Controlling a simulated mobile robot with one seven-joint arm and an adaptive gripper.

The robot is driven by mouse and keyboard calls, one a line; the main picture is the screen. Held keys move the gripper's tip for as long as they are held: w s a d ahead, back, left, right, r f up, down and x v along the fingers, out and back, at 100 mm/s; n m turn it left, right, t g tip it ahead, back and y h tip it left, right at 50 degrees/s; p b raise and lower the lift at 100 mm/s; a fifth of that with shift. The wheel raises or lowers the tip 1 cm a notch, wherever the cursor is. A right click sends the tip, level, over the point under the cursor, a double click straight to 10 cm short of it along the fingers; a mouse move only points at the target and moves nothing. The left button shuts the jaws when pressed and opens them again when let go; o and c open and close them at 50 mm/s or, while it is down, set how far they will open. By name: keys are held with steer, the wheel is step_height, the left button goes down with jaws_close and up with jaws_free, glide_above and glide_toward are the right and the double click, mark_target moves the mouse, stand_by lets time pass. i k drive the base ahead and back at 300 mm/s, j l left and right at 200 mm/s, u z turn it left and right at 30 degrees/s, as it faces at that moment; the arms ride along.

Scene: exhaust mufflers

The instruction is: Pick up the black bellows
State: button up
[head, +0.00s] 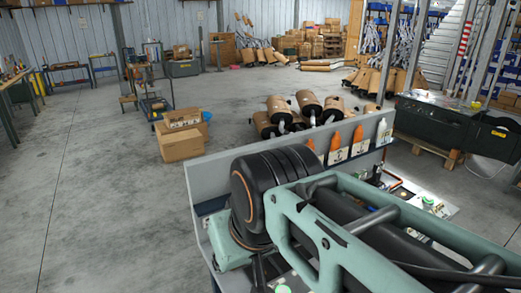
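I cannot make out the black bellows for certain in the head view. A workbench with a grey back panel (208,176) stands in the foreground. Large pale green and black parts, which look like links of my own arm, cover most of its top and hide what lies behind them. A black ribbed round part with an orange ring is among them, and I cannot tell it apart from the arm. My gripper and its fingers are not visible.
Orange bottles (335,143) and a white bottle (381,131) line the bench's back ledge. Small items lie at its right end. Behind are tan and black mufflers (308,103), cardboard boxes (180,145) and a dark green chest (432,123). The concrete floor at left is clear.

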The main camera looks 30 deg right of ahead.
mark_target(378, 168)
steer(key=z, duration=1.75)
steer(key=k+j+u, duration=0.1)
steer(key=k+u, duration=0.15)
steer(key=k, duration=0.4)
steer(key=i+l+u, duration=0.1)
steer(key=u, duration=0.8)
steer(key=i+l, duration=0.15)
steer(key=l, duration=0.25)
steer(key=i+l, duration=0.15)
steer(key=l, duration=0.2)
steer(key=i+l, duration=0.15)
steer(key=l, duration=0.25)
steer(key=i+l, duration=0.15)
steer(key=l, duration=0.2)
steer(key=i+l, duration=0.15)
steer(key=l, duration=0.25)
steer(key=i+l, duration=0.15)
steer(key=l, duration=0.2)
